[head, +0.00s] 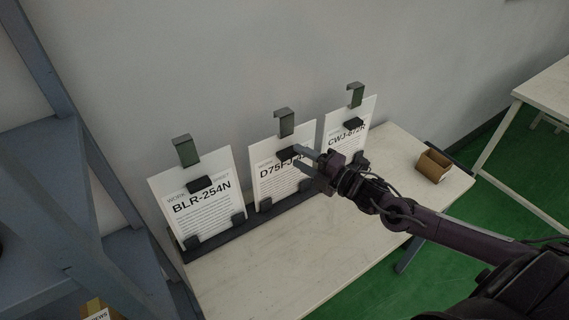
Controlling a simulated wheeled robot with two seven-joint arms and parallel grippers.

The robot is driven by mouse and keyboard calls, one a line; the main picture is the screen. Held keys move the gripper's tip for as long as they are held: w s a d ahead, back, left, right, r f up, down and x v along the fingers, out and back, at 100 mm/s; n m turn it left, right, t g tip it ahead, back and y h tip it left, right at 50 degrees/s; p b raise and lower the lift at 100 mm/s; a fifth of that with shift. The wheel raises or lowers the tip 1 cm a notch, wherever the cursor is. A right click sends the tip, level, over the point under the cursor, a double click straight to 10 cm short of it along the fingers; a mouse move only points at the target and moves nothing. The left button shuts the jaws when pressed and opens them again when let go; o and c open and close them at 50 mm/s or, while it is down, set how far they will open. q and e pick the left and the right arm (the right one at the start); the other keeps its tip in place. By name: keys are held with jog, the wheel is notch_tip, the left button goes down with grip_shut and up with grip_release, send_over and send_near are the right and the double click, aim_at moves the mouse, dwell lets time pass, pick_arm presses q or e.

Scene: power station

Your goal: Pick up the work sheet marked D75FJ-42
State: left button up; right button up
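The work sheet marked D75FJ, its last characters hidden by my gripper, is a white board (272,188) standing in the middle of three. It has a dark green hook (285,121) on top and a small black block (287,154) on its face. My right gripper (301,158) reaches in from the right. Its two fingers are apart, in front of the sheet's upper right part, close to the black block. I see nothing between the fingers; whether they touch the sheet I cannot tell. My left gripper is not in view.
Sheet BLR-254N (197,205) stands to the left and a CWJ sheet (345,135) to the right, all in a dark rack (216,244) on a pale table (290,262). An open cardboard box (433,166) sits at the table's right. A grey-blue shelf (62,170) stands at the left.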

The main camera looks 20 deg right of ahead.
jog(key=shift+w+a+r, duration=0.1)
jog(key=shift+w+a, duration=0.1)
jog(key=shift+w, duration=0.4)
jog(key=shift+w+a, duration=0.2)
jog(key=shift+w, duration=0.05)
jog(key=shift+w+a, duration=0.1)
jog(key=shift+w, duration=0.05)
jog(key=c, duration=0.3)
grip_shut()
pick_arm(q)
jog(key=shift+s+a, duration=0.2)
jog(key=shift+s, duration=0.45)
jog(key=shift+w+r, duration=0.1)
